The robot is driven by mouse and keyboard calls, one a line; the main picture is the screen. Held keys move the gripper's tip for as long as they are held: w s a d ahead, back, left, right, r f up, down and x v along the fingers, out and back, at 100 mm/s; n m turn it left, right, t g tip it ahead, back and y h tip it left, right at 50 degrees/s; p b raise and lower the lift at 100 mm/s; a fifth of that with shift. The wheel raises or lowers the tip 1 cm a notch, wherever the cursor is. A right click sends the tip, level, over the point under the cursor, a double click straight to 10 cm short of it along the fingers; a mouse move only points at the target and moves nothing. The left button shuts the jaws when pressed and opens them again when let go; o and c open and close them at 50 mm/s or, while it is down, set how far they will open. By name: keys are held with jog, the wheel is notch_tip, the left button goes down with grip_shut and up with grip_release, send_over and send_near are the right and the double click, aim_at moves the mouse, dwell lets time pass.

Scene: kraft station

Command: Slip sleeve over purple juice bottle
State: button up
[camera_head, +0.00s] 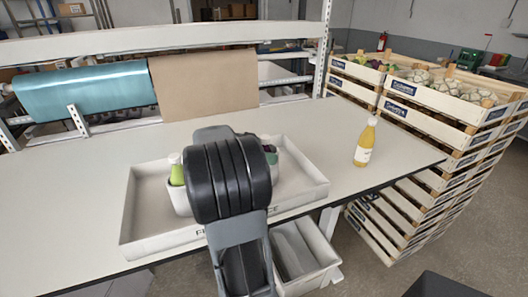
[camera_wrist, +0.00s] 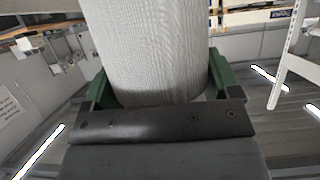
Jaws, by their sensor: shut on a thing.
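My gripper (camera_wrist: 160,88) has its green fingers shut on the sides of a white ribbed sleeve (camera_wrist: 150,45), which fills the top middle of the wrist view. In the head view my arm's black wrist hides most of the gripper. A bit of white with a dark green part shows at the arm's right edge, over the tray; I cannot tell its exact shape. Whether anything is inside the held sleeve is hidden.
A white tray (camera_head: 143,228) lies on the table (camera_head: 70,215). In it, left of my arm, a green bottle (camera_head: 177,172) stands in a white sleeve (camera_head: 179,200). Wooden crates (camera_head: 440,125) are stacked beyond the right edge.

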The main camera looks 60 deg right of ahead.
jog(key=o, duration=0.5)
jog(key=shift+v, duration=3.75)
jog(key=shift+r, duration=0.1)
